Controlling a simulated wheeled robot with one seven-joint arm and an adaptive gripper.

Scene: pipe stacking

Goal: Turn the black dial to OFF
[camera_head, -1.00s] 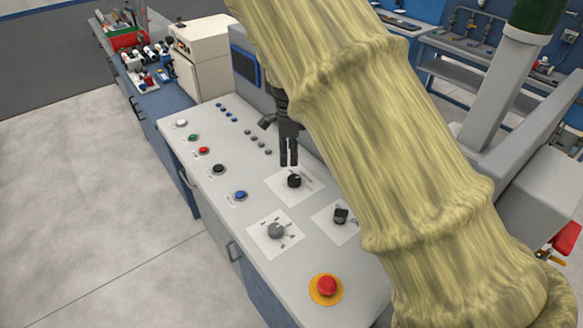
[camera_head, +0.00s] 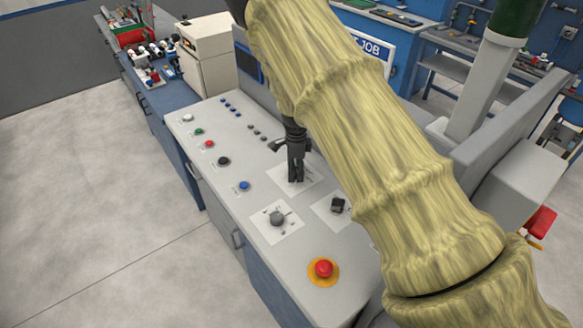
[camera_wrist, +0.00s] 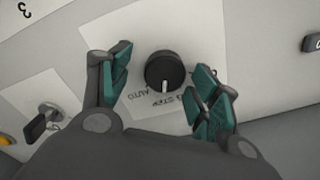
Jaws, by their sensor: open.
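The black dial (camera_wrist: 165,72) shows in the wrist view as a round knob with a white pointer line, on a white label plate (camera_wrist: 197,38). The line points to the bottom of the picture, toward the printed words, of which "AUTO" and "STEP" are readable upside down. An OFF mark is not clearly readable. My gripper (camera_wrist: 164,88) is open, with one teal-padded finger on each side of the dial. No clear contact shows. In the head view my gripper (camera_head: 295,178) points down over the plate and hides the dial.
On the grey panel (camera_head: 262,185) a numbered grey dial (camera_head: 277,218), a black switch (camera_head: 338,205) and a red emergency button (camera_head: 323,268) on yellow stand nearby. Coloured buttons, including a blue one (camera_head: 244,185), line the left side. A grey housing rises behind.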

